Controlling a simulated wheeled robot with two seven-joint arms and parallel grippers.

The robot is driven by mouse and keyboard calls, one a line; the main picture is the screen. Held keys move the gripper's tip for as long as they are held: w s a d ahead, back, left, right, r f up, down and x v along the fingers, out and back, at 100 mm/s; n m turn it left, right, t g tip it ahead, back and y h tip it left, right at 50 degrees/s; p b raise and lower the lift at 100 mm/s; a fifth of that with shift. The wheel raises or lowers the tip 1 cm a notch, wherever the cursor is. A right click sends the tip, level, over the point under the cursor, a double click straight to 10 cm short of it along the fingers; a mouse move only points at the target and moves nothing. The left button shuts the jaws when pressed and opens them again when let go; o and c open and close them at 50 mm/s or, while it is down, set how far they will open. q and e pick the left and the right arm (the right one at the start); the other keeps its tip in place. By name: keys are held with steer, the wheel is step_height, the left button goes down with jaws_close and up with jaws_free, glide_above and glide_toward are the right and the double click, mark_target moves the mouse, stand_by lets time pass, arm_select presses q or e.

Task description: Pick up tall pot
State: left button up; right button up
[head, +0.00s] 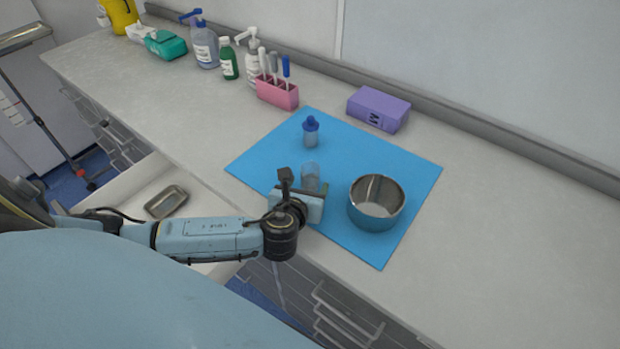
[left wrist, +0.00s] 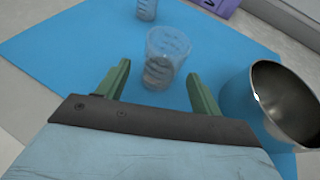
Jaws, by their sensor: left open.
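A round metal pot (head: 365,213) stands upright and open on the right part of the blue mat. It also shows at the right edge of the left wrist view (left wrist: 238,100), partly cut off. A clear measuring cup (head: 310,172) stands left of the pot; it also shows in the left wrist view (left wrist: 168,45). My left gripper (head: 312,189) is open and empty over the mat, left of the pot. In the left wrist view its green fingers (left wrist: 158,70) point at the cup, which shows between and beyond the fingertips. Whether they touch it I cannot tell. My right gripper is not in view.
The blue mat (head: 265,160) lies on a grey counter (head: 520,240). A blue-capped bottle (head: 311,135) stands behind the cup. A purple box (head: 378,107), a pink pen holder (head: 277,93) and several bottles stand along the back. An open drawer holds a metal tray (head: 166,202).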

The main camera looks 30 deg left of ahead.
mark_target(308, 183)
arm_select(q)
steer(key=x, duration=0.3)
steer(key=shift+w+a, duration=0.1)
steer(key=shift+w, duration=0.2)
steer(key=c, duration=1.1)
steer(key=shift+r, duration=0.15)
